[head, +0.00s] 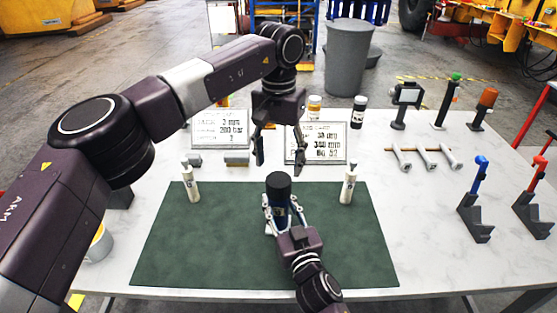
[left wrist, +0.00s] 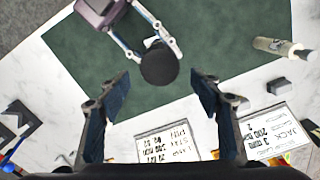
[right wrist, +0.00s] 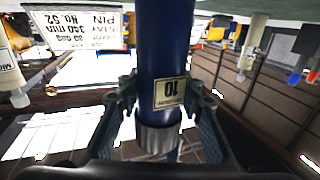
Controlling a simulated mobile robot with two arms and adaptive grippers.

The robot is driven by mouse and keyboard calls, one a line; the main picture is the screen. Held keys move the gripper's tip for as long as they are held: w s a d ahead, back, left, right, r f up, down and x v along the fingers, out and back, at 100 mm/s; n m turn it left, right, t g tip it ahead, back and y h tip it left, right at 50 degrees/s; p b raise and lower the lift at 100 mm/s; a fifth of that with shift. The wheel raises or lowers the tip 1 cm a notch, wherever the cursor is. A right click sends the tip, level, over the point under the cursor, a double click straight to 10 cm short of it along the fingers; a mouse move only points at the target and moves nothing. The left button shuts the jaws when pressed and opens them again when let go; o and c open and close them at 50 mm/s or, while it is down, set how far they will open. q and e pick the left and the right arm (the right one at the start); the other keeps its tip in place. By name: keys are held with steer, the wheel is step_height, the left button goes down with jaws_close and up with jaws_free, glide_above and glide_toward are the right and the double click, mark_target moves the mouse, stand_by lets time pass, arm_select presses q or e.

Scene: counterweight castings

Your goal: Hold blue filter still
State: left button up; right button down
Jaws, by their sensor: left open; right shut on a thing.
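The blue filter (head: 283,212) stands upright over the green mat (head: 180,245), with a black top and a blue body. In the right wrist view its blue body (right wrist: 164,50) carries a small label reading 10 upside down, with a grey collar below. My right gripper (head: 283,222) is shut around the filter's body from the front. My left gripper (head: 281,168) is open and points down, above and behind the filter. In the left wrist view the filter's round black top (left wrist: 159,64) shows between and beyond the open fingers, apart from them.
White bottles stand left (head: 191,185) and right (head: 348,186) of the filter. Two printed signs (head: 316,143) stand behind the mat. Tool stands (head: 475,205), bolts on a rack (head: 425,157) and upright devices fill the table's right side. The front of the mat is mostly clear.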

mark_target(278, 179)
arm_select(q)
step_height(278, 179, down, 7)
steer(key=shift+f, duration=0.2)
arm_select(e)
steer(key=shift+r, duration=0.1)
